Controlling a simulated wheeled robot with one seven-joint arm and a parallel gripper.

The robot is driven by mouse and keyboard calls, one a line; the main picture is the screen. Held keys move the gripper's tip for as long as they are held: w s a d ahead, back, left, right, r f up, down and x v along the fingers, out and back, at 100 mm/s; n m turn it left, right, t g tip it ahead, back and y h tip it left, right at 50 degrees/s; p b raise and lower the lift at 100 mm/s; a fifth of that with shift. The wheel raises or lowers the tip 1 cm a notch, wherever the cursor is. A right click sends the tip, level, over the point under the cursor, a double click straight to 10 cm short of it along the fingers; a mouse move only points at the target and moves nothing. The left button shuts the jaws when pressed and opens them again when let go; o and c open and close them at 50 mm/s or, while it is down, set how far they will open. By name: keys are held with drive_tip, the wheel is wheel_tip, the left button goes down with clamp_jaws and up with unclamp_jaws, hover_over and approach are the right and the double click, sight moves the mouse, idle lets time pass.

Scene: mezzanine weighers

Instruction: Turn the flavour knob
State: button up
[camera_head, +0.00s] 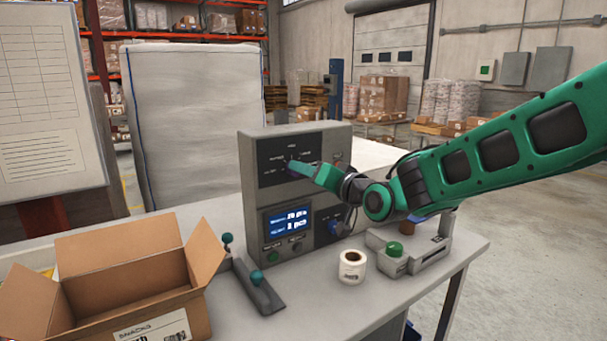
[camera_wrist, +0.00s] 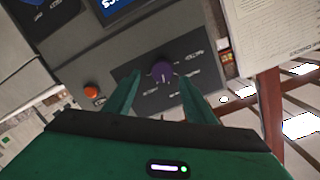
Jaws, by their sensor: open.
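A grey control box (camera_head: 247,190) stands on the table with a dark upper panel and a lit screen. A purple knob (camera_wrist: 162,72) with a pale pointer mark sits on the upper panel, with small labels around it that I cannot read. In the head view my gripper (camera_head: 300,168) is at this panel and largely covers the knob. In the wrist view my gripper (camera_wrist: 158,88) is open, its fingertips to either side of the knob's near edge. I cannot tell whether they touch it.
An open cardboard box (camera_head: 150,300), a levered block (camera_head: 262,292), a label roll (camera_head: 352,267) and a green-buttoned device (camera_head: 394,250) stand in front.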

drive_tip(key=v, duration=0.7)
drive_tip(key=shift+d, duration=0.2)
